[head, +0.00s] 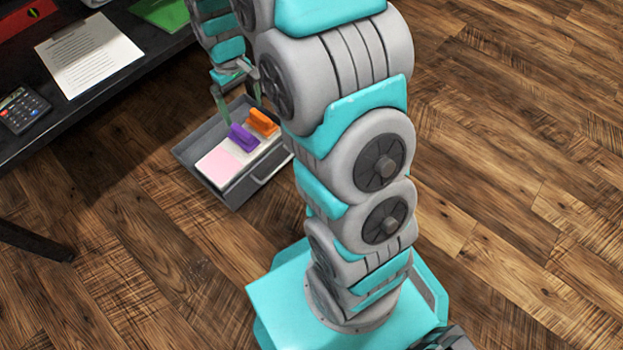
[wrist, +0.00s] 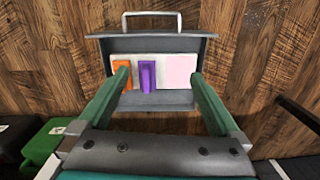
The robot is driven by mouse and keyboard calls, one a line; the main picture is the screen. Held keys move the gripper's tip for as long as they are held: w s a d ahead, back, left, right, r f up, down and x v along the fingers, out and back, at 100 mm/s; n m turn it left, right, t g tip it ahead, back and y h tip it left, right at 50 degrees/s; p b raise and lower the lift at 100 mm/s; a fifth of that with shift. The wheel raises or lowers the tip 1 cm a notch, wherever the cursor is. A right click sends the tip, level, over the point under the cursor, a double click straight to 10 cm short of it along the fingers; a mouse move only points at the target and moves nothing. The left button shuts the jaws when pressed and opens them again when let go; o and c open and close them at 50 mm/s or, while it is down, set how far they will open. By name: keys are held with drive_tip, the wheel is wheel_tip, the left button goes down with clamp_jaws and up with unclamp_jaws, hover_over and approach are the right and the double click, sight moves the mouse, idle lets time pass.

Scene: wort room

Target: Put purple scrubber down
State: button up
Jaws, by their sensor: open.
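The purple scrubber (head: 242,137) lies in an open grey drawer (head: 240,196), between an orange scrubber (head: 263,122) and a pink pad (head: 217,166). In the wrist view the purple scrubber (wrist: 148,75) stands on a white surface, with the orange scrubber (wrist: 122,76) to its left and the pink pad (wrist: 181,71) to its right. My gripper (head: 240,100) is above the drawer. Its two green fingers are spread wide in the wrist view (wrist: 160,84) and hold nothing. The purple scrubber shows between them, apart from both fingers.
A dark desk (head: 100,105) at the upper left bears a calculator (head: 22,110), a paper sheet (head: 88,55) and a red object (head: 25,22). The drawer's handle (wrist: 152,15) is at its front. A green object (wrist: 45,142) shows at lower left. The wooden floor to the right is clear.

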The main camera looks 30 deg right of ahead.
drive_tip(key=s+r+m, duration=0.1)
drive_tip(key=s+r, duration=0.3)
drive_tip(key=s, duration=0.6)
drive_tip(key=s+r, duration=0.3)
drive_tip(key=s, duration=0.8)
drive_tip(key=s+r+m+g, duration=0.1)
drive_tip(key=s+r, duration=0.3)
drive_tip(key=s, duration=0.7)
drive_tip(key=shift+r+m, duration=0.3)
drive_tip(key=shift+r, duration=0.05)
drive_tip(key=shift+d+r, duration=0.1)
wheel_tip(320, 180, up, 10)
drive_tip(key=p, duration=1)
drive_tip(key=shift+r, duration=0.2)
